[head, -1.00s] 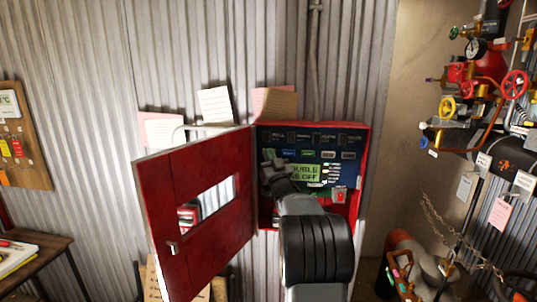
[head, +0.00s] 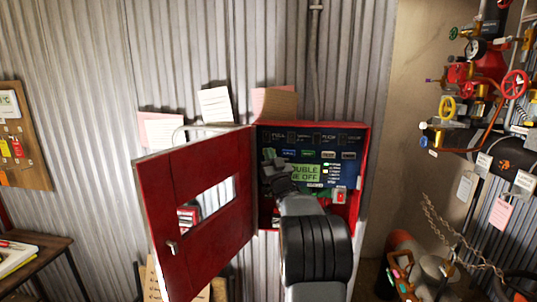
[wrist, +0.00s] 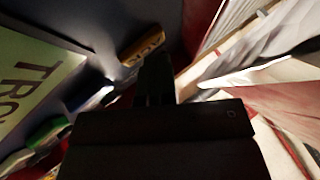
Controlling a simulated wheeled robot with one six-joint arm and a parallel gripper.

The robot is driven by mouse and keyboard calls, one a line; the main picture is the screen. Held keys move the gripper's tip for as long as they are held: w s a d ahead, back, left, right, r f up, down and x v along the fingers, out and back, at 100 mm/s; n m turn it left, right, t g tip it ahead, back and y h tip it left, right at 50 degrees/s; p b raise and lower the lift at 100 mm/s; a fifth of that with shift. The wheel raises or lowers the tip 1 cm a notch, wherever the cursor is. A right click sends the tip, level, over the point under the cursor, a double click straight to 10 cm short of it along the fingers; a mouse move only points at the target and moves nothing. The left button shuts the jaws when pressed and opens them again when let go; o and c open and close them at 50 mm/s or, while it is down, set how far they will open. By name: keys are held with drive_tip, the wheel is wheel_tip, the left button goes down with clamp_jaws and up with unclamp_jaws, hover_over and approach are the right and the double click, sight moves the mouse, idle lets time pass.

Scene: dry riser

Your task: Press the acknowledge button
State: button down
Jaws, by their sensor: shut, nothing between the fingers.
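The alarm panel (head: 350,178) is a dark blue face in a red box. I cannot read which is the acknowledge button. My gripper (head: 269,158) is shut and empty at the panel's left side, left of the display. In the wrist view its dark fingers (wrist: 155,80) point at the panel, near a lit bluish button (wrist: 105,94); contact cannot be told. A green button (wrist: 48,132) is farther left.
The red door (head: 205,210) stands open to the left, close to my gripper. Paper notes (head: 215,105) stick out above it. A red switch (head: 339,195) sits low on the panel. Pipes and valves (head: 470,90) are at the right, apart from the panel.

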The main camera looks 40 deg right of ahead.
drive_tip(key=shift+s+a+f, duration=0.1)
drive_tip(key=shift+s+a+b, duration=0.5)
drive_tip(key=shift+s+b, duration=0.05)
drive_tip(key=shift+b, duration=0.5)
drive_tip(key=shift+a, duration=0.1)
drive_tip(key=shift+s+a+b, duration=1.65)
drive_tip(key=shift+s+b, duration=0.15)
drive_tip(key=shift+b, duration=0.35)
